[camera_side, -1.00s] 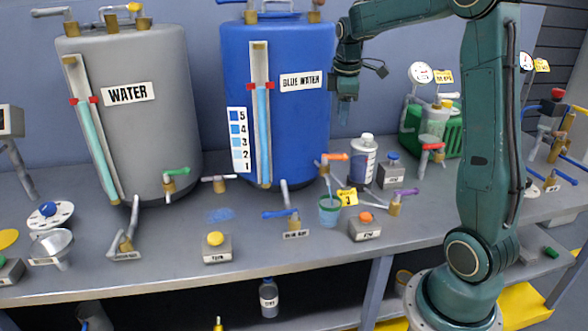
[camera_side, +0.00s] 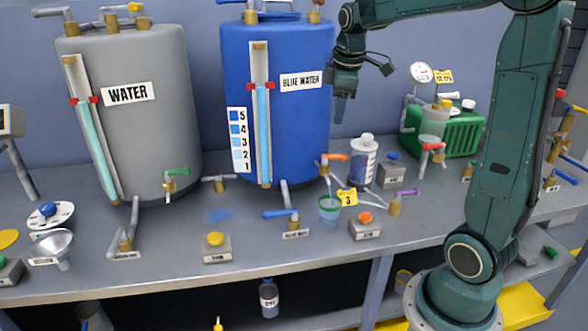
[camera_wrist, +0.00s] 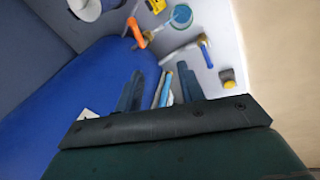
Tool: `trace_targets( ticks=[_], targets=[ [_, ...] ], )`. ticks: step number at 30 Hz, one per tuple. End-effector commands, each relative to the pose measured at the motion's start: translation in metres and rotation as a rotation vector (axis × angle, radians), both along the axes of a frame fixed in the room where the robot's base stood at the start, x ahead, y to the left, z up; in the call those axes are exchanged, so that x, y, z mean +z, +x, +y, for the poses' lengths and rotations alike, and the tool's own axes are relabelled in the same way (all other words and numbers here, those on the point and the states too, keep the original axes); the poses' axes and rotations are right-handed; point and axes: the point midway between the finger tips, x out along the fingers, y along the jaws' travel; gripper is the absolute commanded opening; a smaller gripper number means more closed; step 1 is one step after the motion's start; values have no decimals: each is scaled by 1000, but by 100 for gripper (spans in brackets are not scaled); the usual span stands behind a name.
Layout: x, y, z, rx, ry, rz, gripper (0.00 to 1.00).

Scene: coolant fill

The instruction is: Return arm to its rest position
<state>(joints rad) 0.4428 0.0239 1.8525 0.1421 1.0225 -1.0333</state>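My gripper (camera_side: 339,112) hangs fingers-down in the air at the right edge of the blue tank labelled BLUE WATER (camera_side: 285,125), above the bench. In the wrist view my gripper (camera_wrist: 160,88) has its two fingers spread apart with nothing held between them. The blue tank's gauge tube shows in the gap behind them. My arm arches over from the right, with its elbow at the top edge of the side view.
Below the gripper stand a white bottle (camera_side: 363,160), a cup (camera_side: 329,210) with bluish liquid, and valves with orange and purple handles. A grey WATER tank (camera_side: 133,110) stands left. A green box (camera_side: 455,130) stands on the right.

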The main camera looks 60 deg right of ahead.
Motion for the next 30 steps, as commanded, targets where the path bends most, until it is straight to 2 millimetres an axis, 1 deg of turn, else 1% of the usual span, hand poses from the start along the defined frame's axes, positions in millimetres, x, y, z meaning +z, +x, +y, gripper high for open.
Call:
trace_targets(
  ticks=[1, 3, 9, 15, 20, 24, 27, 30],
  targets=[
    [5, -6, 15, -13, 4, -21, 39],
    [9, -15, 32, -40, 14, -50, 39],
    [15, -43, 77, -118, 52, -126, 39],
    [14, -76, 117, -194, 105, -199, 39],
    [8, -103, 144, -254, 160, -251, 39],
    [-1, -128, 164, -305, 214, -291, 39],
    [-8, -143, 174, -339, 251, -313, 39],
    [-14, -154, 182, -365, 282, -329, 39]
  ],
)
